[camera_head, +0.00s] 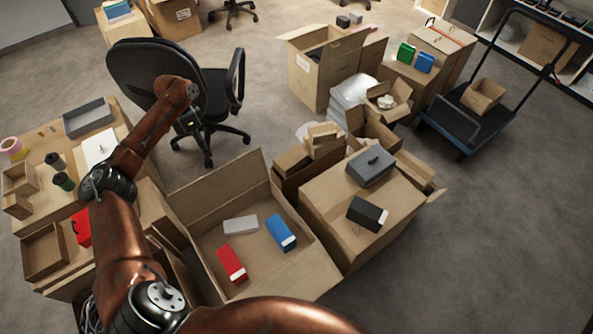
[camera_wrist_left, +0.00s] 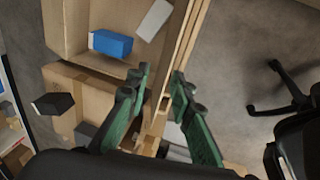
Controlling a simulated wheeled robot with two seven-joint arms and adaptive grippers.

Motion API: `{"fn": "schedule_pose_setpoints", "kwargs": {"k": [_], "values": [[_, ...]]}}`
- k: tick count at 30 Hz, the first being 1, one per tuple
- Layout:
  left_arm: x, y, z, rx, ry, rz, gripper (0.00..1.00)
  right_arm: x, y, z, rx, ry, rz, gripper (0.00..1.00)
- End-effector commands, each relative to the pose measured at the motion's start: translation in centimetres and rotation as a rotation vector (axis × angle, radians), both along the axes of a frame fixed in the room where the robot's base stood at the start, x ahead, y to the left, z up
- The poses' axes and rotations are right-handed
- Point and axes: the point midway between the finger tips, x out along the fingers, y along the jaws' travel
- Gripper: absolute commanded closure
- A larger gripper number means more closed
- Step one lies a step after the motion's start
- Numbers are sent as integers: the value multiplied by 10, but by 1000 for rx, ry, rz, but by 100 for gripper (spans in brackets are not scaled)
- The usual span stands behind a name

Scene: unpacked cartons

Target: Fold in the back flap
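The open carton (camera_head: 190,243) stands at the lower middle of the head view. Its back flap (camera_head: 222,187) stands up, leaning outward. Inside lie a red box (camera_head: 232,263), a blue box (camera_head: 281,232) and a grey box (camera_head: 240,225). My left gripper is small and mostly hidden below its wrist in the head view, above and left of the back flap. In the left wrist view its green fingers (camera_wrist_left: 163,84) are apart, with carton edges showing between and beyond them; contact cannot be told. My right gripper is not in view; only part of my right arm shows at the bottom edge.
A closed carton (camera_head: 335,205) with two dark boxes stands to the right. A table (camera_head: 35,207) with trays is at the left. An office chair (camera_head: 150,65) stands behind my left arm. A blue cart (camera_head: 455,130) is at the far right. Floor is clear at lower right.

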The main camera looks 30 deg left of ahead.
Motion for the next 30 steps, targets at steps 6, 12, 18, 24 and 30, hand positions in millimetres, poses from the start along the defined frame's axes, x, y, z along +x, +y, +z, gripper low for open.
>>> {"fn": "schedule_pose_setpoints", "kwargs": {"k": [6, 12, 18, 24, 30], "values": [[0, 0, -103, -1, 70, 0, 79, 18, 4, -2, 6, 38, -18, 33], [0, 0, -128, 0, 86, 0, 79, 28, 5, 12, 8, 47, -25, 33], [-1, -2, -139, -1, 90, -2, 79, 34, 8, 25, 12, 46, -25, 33], [-5, -9, -166, -1, 92, -1, 79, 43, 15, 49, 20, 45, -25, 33], [-8, -14, -190, -1, 91, -1, 79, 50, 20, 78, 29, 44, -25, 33]]}}
